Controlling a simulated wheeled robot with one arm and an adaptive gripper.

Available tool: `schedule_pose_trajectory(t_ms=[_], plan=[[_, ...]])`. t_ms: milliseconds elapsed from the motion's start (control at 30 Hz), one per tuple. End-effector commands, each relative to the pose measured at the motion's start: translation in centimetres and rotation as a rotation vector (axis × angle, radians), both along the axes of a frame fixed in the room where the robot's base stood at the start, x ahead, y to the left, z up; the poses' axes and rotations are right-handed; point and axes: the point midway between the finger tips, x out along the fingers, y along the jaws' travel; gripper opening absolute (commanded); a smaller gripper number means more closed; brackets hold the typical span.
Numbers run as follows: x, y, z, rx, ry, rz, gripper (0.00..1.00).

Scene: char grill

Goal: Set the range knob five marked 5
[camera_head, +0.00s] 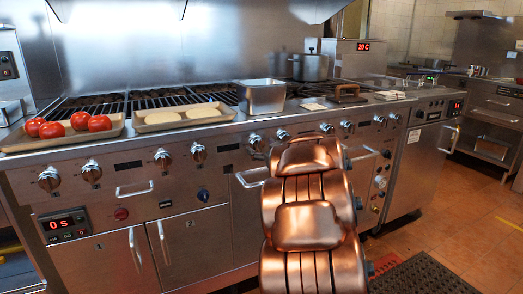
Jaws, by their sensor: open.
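A row of round metal knobs runs along the steel range front (225,170). At the left are a far-left knob (48,179) and a second knob (91,171). Two more knobs, a left one (163,158) and a right one (198,153), follow. The fifth from the left (256,143) sits just left of my copper-coloured arm; its number is too small to read, and so is its setting. Further knobs continue right, one above my arm (326,128). My arm rises in the middle foreground. My gripper cannot be made out and seems hidden behind the arm.
Two trays, one with tomatoes (50,130) and one with pale flat pieces (158,117), lie on the range top. A steel pan (263,96) stands near its front edge. Door handles (134,190) stick out below the knobs. Tiled floor (455,240) is open at right.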

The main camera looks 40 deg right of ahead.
Motion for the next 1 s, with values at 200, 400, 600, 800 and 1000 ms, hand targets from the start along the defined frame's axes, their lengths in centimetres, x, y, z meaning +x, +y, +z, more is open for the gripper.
schedule_pose_trajectory(t_ms=[200,400,600,800,1000], plan=[[0.77,-0.22,-0.13,0.003,0.001,-0.001,0.75],[0.78,-0.24,-0.10,0.003,0.001,-0.002,0.75],[0.77,-0.25,-0.08,0.002,0.001,-0.002,0.57],[0.77,-0.26,-0.09,0.002,0.001,-0.002,0.36],[0.75,-0.28,-0.09,0.002,0.001,-0.002,0.16]])
